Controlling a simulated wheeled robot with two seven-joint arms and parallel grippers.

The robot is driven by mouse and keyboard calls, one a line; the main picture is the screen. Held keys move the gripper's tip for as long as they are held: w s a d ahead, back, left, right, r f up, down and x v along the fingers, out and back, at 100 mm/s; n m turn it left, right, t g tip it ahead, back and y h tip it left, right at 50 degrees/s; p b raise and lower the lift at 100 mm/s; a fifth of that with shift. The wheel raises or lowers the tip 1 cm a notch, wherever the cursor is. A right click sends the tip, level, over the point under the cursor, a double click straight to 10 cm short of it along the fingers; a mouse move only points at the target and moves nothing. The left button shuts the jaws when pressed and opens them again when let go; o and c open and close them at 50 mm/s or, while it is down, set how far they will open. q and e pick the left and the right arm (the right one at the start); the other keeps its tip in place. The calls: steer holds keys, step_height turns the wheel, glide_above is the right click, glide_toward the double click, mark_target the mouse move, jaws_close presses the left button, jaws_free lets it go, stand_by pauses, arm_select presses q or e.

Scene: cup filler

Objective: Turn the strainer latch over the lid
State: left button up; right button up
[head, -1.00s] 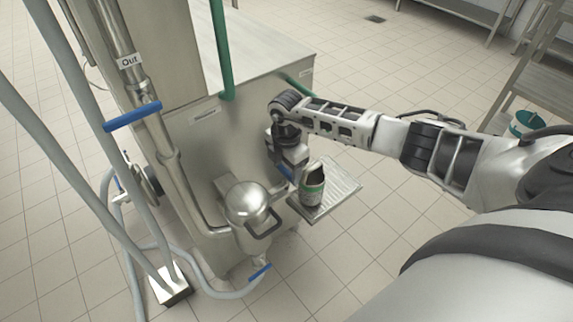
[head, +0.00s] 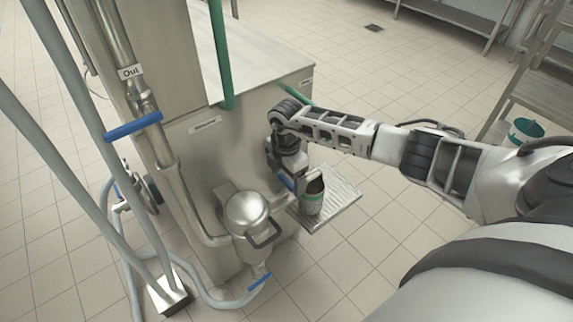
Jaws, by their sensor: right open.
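The strainer (head: 247,215) is a steel pot with a domed lid on the front of the machine, low in the middle of the head view. Its latch (head: 265,236) is a dark-edged loop that hangs at the lid's front right side, off the top of the dome. My left gripper is not in view.
A blue-handled valve (head: 133,126) sits on the "Out" pipe, and another blue handle (head: 260,283) is below the strainer. Grey hoses run down the left.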

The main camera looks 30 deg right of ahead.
mark_target(286, 180)
step_height(286, 180, up, 16)
stand_by(0.4)
steer(key=shift+f, duration=0.1)
